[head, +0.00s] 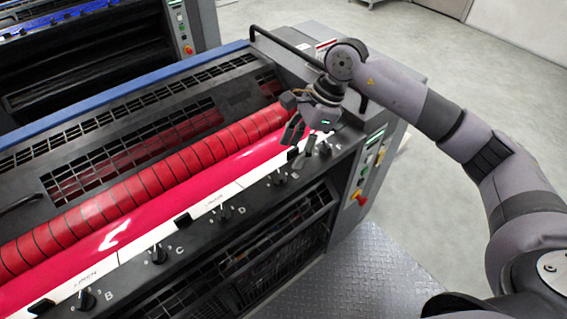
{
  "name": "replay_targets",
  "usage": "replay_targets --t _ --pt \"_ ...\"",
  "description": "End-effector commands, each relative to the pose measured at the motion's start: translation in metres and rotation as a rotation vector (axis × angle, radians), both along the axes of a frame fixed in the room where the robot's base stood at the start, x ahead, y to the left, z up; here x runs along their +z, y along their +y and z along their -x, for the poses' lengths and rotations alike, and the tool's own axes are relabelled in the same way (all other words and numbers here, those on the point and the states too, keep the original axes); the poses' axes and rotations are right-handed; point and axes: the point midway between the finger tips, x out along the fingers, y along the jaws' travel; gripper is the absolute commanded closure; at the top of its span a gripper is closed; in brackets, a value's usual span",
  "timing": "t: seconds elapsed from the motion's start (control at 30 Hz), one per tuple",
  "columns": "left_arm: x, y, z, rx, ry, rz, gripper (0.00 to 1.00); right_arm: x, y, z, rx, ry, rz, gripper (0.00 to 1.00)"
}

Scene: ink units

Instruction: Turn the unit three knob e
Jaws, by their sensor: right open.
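The ink unit in front of me has a row of black knobs with pale pointers along its front ledge. Knob E (280,179) stands at the right part of the row, beside a faint letter that looks like E. My right gripper (302,145) reaches in from the right and hangs over the ledge, just above and right of knob E, apart from it. Its dark fingers are spread and hold nothing. The ledge and anything right under the fingers are partly hidden. My left gripper is out of view.
Knob D (220,213), knob C (158,254) and knob B (85,299) line the ledge to the left. A red roller (150,180) lies behind. A button panel (368,170) with a red stop knob is on the right end. The metal floor plate (375,270) is clear.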

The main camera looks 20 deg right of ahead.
Motion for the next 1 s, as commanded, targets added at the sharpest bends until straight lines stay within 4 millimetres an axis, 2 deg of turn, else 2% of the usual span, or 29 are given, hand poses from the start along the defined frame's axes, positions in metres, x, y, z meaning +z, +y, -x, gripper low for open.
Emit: replay_targets --t 0.1,0.23,0.37,0.5,0.77,1.0 --pt "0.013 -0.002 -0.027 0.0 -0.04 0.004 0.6 -0.022 0.011 0.0 0.002 0.005 -0.001 0.5" --pt "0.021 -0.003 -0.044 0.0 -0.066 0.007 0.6 -0.044 0.02 0.0 0.002 0.005 -0.001 0.5" --pt "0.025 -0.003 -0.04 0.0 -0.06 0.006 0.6 -0.059 0.026 -0.001 0.002 0.004 -0.002 0.5" --pt "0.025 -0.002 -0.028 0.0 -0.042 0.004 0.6 -0.067 0.028 -0.002 0.001 0.0 -0.001 0.5" --pt "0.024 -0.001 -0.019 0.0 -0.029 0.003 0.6 -0.07 0.029 -0.002 0.001 0.0 -0.001 0.5" --pt "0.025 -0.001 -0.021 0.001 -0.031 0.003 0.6 -0.069 0.029 -0.002 0.001 0.0 -0.001 0.64"
